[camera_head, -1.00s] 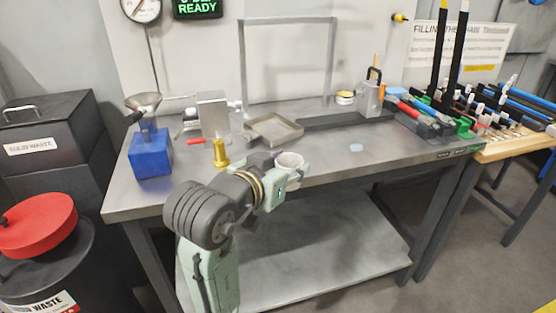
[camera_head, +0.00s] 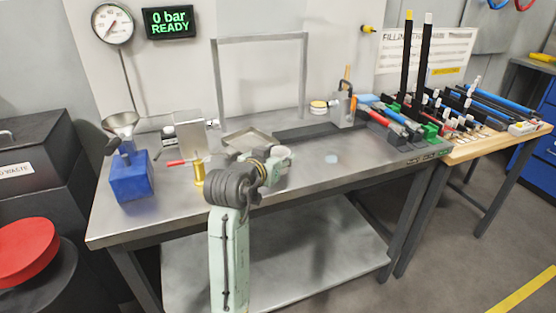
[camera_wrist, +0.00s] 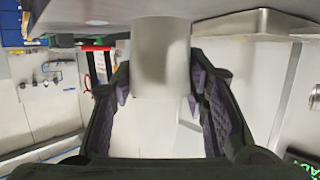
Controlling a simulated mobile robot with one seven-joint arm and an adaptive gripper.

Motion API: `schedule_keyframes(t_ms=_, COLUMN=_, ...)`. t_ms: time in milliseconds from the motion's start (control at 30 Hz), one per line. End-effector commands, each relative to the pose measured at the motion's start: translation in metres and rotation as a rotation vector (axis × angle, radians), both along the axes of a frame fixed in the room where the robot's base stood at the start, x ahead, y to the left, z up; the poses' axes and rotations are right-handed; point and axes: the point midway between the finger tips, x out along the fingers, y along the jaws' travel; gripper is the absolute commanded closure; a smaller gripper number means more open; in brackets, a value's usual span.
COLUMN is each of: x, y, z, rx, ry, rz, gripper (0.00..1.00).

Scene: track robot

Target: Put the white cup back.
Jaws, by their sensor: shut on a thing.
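The white cup (camera_head: 284,152) is in my gripper (camera_head: 273,165), over the front part of the steel bench (camera_head: 290,200). In the wrist view the cup (camera_wrist: 162,50) shows as a pale grey cylinder between the two dark fingers of my gripper (camera_wrist: 158,88). The fingers are shut on its sides. The picture there is upside down, and the cup's lower end meets or lies close to the bench surface at the top; I cannot tell if it touches. The far side of the cup is hidden.
A shallow metal tray (camera_head: 249,141) lies behind the cup. A pale round spot (camera_head: 331,159) marks clear bench at the right.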

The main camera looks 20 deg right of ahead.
Motion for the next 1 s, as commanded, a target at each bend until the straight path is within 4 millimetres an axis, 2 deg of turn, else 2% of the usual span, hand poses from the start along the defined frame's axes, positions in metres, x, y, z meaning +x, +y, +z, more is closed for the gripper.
schedule_keyframes(t_ms=133, x=-0.001, y=0.001, z=-0.016, rx=0.0, ry=0.003, rz=0.001, gripper=0.78)
schedule_keyframes(t_ms=533, x=-0.001, y=0.0, z=-0.023, rx=-0.001, ry=0.001, rz=0.0, gripper=0.78)
schedule_keyframes(t_ms=567, x=-0.001, y=0.0, z=-0.023, rx=-0.001, ry=0.001, rz=0.0, gripper=0.58)
schedule_keyframes(t_ms=833, x=-0.001, y=0.0, z=-0.022, rx=0.0, ry=0.0, rz=0.0, gripper=0.4)
schedule_keyframes(t_ms=1000, x=-0.001, y=0.0, z=-0.022, rx=0.0, ry=0.0, rz=0.0, gripper=0.39)
